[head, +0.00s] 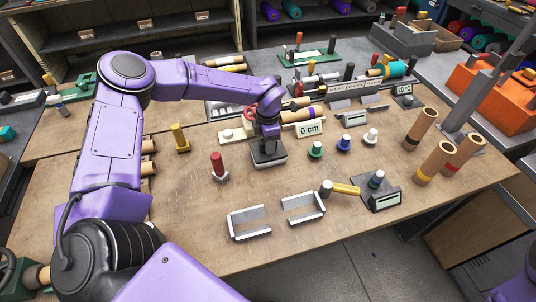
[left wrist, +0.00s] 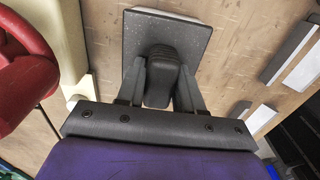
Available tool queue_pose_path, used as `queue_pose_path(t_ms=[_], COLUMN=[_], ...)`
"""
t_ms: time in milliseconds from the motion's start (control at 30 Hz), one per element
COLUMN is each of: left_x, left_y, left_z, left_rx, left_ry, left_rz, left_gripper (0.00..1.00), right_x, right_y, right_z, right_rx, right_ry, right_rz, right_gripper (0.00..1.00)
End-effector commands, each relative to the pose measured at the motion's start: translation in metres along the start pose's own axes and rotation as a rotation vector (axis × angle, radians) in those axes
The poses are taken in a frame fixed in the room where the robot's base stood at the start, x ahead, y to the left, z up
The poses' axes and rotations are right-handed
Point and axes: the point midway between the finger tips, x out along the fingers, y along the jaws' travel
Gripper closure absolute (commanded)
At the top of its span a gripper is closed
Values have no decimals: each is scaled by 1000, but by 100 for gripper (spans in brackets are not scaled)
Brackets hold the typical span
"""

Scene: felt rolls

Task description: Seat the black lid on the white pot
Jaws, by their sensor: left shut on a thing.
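The black lid (head: 266,152) is a dark, speckled square with a dark knob on top; it also shows in the left wrist view (left wrist: 190,40). My left gripper (head: 268,138) points down and is shut on the knob (left wrist: 160,75), with one finger on each side. A pale rim, which looks like the white pot (head: 271,164), shows just under the lid; its edge also shows beyond the lid in the left wrist view (left wrist: 175,13). The lid hides most of the pot. I cannot tell whether the lid touches it all round. My right gripper is out of view.
A red-handled piece (head: 217,165) stands left of the lid, and a yellow one (head: 180,138) farther left. Green (head: 316,149), blue and white knobbed pieces stand to the right. Two metal brackets (head: 250,222) lie in front. Upright cardboard tubes (head: 434,162) stand at the right.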

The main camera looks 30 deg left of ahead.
Motion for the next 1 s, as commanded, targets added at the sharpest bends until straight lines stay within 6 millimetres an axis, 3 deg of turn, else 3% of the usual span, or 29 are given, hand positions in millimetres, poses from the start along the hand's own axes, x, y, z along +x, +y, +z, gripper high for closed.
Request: queue_pose_path(t_ms=[833, 867, 900, 933, 1000], left_x=[8, 8, 8, 8, 8], left_y=[0, 0, 0, 0, 0], left_z=[0, 0, 0, 0, 0], left_rx=[0, 0, 0, 0, 0], left_ry=[0, 0, 0, 0, 0], left_rz=[0, 0, 0, 0, 0], left_gripper=[100, 54, 41, 34, 34], right_x=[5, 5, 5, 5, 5], right_y=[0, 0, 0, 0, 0], right_z=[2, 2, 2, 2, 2], right_rx=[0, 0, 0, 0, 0], right_ry=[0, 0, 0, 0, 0], right_rz=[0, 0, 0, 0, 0], right_gripper=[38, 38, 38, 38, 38])
